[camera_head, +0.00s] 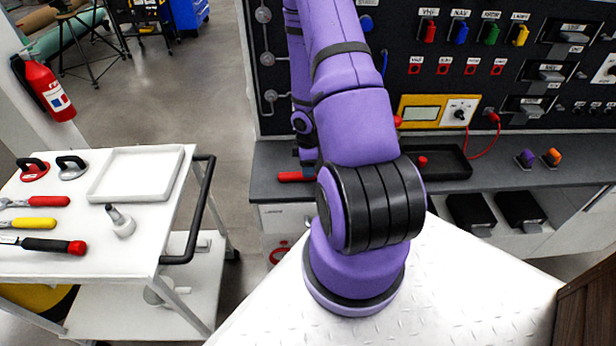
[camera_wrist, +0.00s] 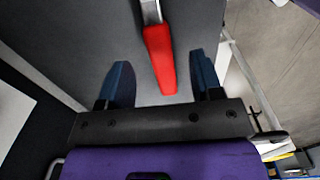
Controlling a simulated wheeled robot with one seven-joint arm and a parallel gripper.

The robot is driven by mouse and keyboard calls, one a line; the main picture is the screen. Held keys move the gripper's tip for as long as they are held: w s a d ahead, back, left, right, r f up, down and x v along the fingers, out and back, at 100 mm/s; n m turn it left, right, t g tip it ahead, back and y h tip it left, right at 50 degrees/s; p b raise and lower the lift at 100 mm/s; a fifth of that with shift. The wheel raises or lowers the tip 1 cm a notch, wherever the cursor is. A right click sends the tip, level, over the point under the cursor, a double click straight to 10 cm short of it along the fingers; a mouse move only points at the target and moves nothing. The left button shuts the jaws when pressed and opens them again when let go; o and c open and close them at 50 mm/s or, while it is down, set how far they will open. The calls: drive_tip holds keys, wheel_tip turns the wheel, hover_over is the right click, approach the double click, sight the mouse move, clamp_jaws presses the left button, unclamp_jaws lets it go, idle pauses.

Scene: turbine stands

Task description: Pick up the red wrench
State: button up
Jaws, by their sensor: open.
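A red-handled wrench lies on the grey bench top, and its red handle (camera_head: 296,177) shows in the head view beside my arm. In the wrist view, the red wrench (camera_wrist: 160,60) runs down from the top edge, with part of its metal shaft visible and the rest cut off. My gripper (camera_wrist: 163,82) is open, with one dark blue finger on each side of the handle's lower end. A gap shows on both sides, and I cannot tell the height above the bench. In the head view, my arm hides part of the wrench and the gripper's fingertips.
A black panel (camera_head: 440,90) rises behind the bench (camera_head: 270,158). A dark tray (camera_head: 452,160) sits right.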

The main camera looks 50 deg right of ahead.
drive_tip(key=shift+d+f, duration=0.1)
drive_tip(key=shift+f, duration=2.15)
clamp_jaws()
